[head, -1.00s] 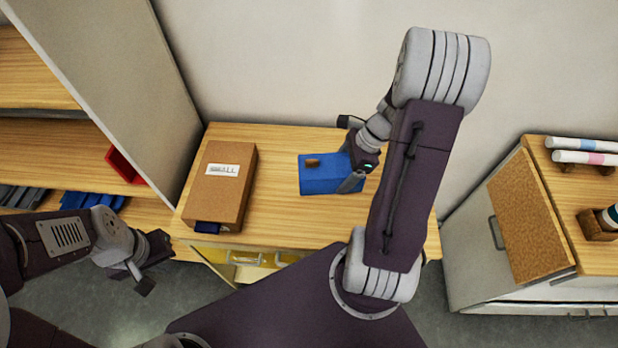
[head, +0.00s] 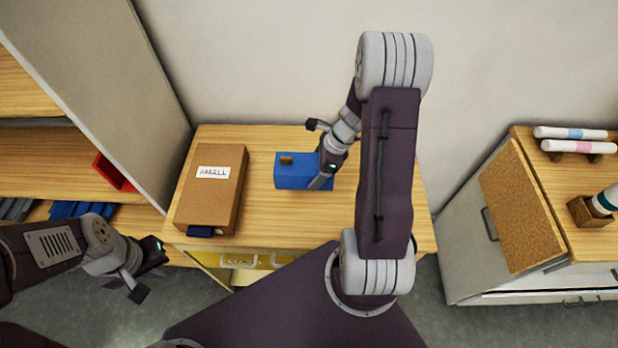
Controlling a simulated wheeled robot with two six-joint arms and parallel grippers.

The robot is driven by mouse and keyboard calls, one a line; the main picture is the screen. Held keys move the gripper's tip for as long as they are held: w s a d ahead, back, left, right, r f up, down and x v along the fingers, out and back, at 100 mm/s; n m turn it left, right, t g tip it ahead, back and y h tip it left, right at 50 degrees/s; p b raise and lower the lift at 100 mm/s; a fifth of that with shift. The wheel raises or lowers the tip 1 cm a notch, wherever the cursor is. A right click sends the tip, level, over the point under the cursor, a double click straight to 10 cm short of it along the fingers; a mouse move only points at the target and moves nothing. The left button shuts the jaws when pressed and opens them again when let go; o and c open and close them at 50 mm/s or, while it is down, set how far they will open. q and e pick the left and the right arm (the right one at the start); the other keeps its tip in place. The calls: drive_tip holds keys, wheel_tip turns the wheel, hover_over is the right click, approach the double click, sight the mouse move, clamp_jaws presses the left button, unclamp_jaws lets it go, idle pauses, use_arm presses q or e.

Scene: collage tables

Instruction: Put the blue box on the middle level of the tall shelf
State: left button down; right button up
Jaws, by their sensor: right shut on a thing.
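The blue box (head: 288,178) with a small brown patch on top is over the middle of the low wooden table (head: 262,222). My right gripper (head: 320,152) is shut on its right end; I cannot tell whether the box touches the tabletop. The tall shelf (head: 60,165) stands at the left with wooden levels between grey panels, partly out of frame. My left gripper (head: 150,272) is open and empty, low in front of the shelf.
A brown labelled carton (head: 212,195) lies on the table between the blue box and the shelf's grey side panel (head: 125,70). A red item (head: 113,172) and blue items (head: 80,210) sit on the shelf. A cabinet (head: 570,210) stands at the right.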

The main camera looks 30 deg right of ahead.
drive_tip(key=shift+w+a+f, duration=0.55)
drive_tip(key=shift+w+a, duration=0.1)
drive_tip(key=shift+w, duration=0.05)
drive_tip(key=shift+f+b, duration=0.45)
drive_tip(key=shift+f, duration=1.55)
drive_tip(key=shift+f, duration=0.1)
drive_tip(key=o, duration=1)
drive_tip(key=shift+s, duration=0.1)
drive_tip(key=o, duration=0.5)
drive_tip(key=shift+c, duration=0.2)
